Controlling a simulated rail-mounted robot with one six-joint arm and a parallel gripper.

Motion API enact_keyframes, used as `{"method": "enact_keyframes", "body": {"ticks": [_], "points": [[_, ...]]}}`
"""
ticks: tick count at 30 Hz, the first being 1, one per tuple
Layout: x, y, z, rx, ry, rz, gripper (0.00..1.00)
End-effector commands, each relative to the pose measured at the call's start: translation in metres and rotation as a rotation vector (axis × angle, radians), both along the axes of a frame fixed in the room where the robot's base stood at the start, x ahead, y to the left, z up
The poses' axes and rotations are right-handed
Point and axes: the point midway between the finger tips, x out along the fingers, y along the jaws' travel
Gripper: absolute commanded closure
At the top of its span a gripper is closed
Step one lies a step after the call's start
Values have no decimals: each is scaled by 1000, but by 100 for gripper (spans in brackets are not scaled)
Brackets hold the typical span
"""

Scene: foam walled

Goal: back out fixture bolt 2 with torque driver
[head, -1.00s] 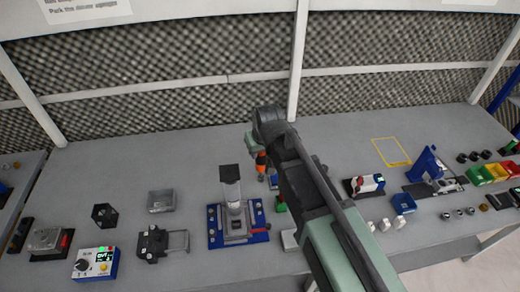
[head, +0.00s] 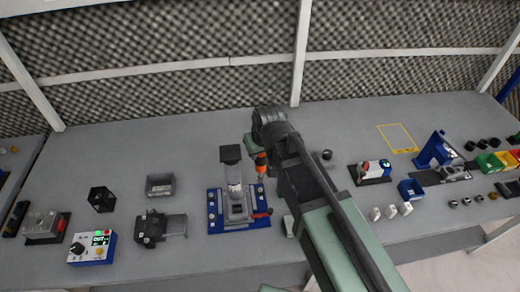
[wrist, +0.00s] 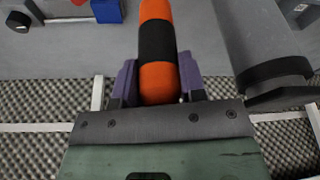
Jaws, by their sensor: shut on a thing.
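My gripper (wrist: 157,80) is shut on the torque driver (wrist: 157,42), with a purple finger on each side of its orange and black handle. In the head view the driver (head: 261,163) shows just right of the fixture, with its lower end near the fixture's back right side. I cannot tell whether its tip touches a bolt. The fixture is a blue baseplate (head: 214,221) with a grey, dark-topped column (head: 231,154). Small bolt-like marks show on its left edge. Which one is bolt 2 cannot be told. My arm covers the bench to the right.
The bench behind the fixture is clear.

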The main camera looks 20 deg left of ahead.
Motion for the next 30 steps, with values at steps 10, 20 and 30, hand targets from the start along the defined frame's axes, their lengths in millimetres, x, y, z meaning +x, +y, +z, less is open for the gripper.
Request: {"method": "enact_keyframes", "body": {"ticks": [10, 20, 30], "points": [[0, 0, -45, 0, 0, 0, 89], [0, 0, -48, 0, 0, 0, 89], [0, 0, -48, 0, 0, 0, 89]]}}
